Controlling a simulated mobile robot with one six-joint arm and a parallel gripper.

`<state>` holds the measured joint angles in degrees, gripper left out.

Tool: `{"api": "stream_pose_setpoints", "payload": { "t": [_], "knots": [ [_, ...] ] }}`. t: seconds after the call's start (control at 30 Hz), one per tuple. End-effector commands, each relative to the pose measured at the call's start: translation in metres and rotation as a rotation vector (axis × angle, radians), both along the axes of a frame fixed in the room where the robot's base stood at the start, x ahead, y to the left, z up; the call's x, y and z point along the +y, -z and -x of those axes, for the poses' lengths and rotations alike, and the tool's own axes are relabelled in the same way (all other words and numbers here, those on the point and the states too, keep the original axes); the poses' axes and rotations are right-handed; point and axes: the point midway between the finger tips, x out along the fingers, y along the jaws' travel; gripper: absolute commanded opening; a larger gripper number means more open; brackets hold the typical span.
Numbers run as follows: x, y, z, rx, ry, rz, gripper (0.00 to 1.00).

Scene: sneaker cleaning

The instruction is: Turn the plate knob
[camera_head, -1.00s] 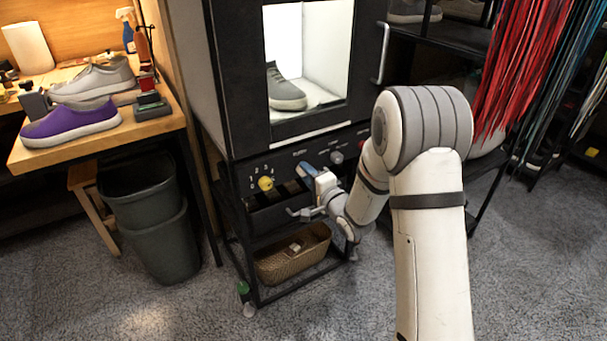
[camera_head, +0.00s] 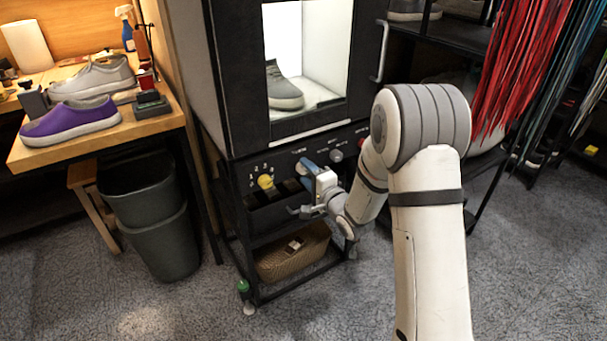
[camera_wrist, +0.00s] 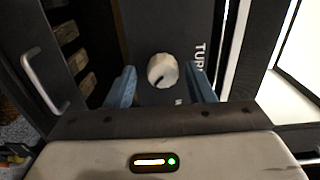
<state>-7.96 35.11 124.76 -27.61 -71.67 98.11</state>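A round whitish knob (camera_wrist: 162,70) with a dark pointer mark sits on the dark panel in the wrist view. Beside it are white letters, partly cut off, starting "TUR". My gripper (camera_wrist: 160,80) is open, with one blue finger on each side of the knob and a visible gap on both sides. In the head view my gripper (camera_head: 308,170) is at the cabinet's control panel (camera_head: 284,164), and it hides this knob. I cannot tell how far the fingertips reach along the knob.
A yellow knob (camera_head: 265,182) with numbers is left of my gripper; a grey knob (camera_head: 336,155) is right. The lit cabinet above holds a grey shoe (camera_head: 284,88). A bar handle (camera_wrist: 46,80) shows in the wrist view. A basket (camera_head: 293,252) sits below.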

Motion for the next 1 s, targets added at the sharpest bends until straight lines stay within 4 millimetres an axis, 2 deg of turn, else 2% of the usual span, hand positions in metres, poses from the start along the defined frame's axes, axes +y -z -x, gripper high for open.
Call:
{"api": "stream_pose_setpoints", "payload": {
  "t": [0.33, 0.73, 1.0],
  "knots": [
    [-0.003, -0.002, 0.003, -0.004, 0.001, -0.001, 0.52],
    [-0.038, -0.002, 0.055, -0.001, 0.002, -0.001, 0.52],
    [-0.044, -0.001, 0.066, -0.003, 0.000, -0.001, 0.52]
  ]
}}
